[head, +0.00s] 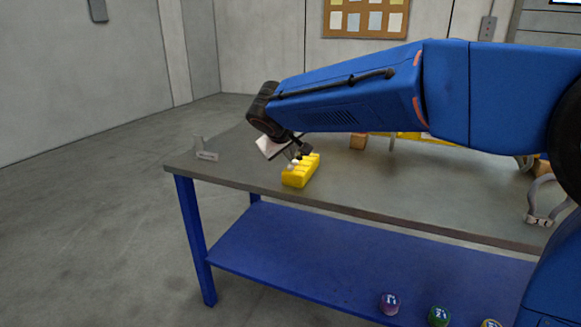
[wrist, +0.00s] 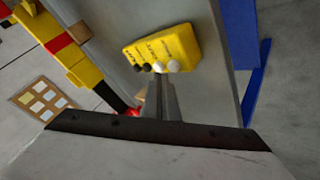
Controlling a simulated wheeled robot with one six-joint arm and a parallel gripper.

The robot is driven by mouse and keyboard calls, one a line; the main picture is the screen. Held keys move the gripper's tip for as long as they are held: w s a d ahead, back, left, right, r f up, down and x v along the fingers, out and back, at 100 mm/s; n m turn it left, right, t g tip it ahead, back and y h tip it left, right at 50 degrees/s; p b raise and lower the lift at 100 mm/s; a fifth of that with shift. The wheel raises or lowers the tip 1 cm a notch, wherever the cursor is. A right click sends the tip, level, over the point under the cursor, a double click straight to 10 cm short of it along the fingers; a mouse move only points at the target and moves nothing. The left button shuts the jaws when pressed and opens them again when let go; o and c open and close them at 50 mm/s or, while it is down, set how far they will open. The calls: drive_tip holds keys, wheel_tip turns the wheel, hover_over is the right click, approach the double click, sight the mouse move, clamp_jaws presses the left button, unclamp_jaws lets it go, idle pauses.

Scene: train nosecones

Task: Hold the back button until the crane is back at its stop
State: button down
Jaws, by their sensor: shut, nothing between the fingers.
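A yellow button box (head: 300,175) lies on the workbench near its front edge, and it also shows in the wrist view (wrist: 178,43). Its near side in the wrist view carries dark buttons (wrist: 141,67) and white buttons (wrist: 173,66); the labels are too small to read. My gripper (wrist: 159,80) is shut and empty, its tips at the row of buttons by a white one. I cannot tell whether they press it. In the head view my gripper (head: 294,160) is just over the box. The yellow crane (wrist: 52,38) with a red band shows in the wrist view; my arm mostly hides it in the head view.
The grey workbench (head: 250,176) has a blue lower shelf (head: 300,245), with several coloured round items in front. A small grey stand (head: 203,150) is at the left corner. A brown block (head: 358,141) lies behind the box. A grey clamp-like part (head: 540,205) is at the right.

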drive_tip(key=shift+f, duration=0.1)
drive_tip(key=shift+f, duration=0.3)
drive_tip(key=shift+f, duration=0.45)
idle(0.7)
drive_tip(key=shift+r, duration=0.2)
idle(2.8)
drive_tip(key=shift+r, duration=0.7)
drive_tip(key=shift+r, duration=0.1)
wheel_tip(320, 180, up, 5)
drive_tip(key=shift+f, duration=0.1)
idle(0.4)
idle(0.5)
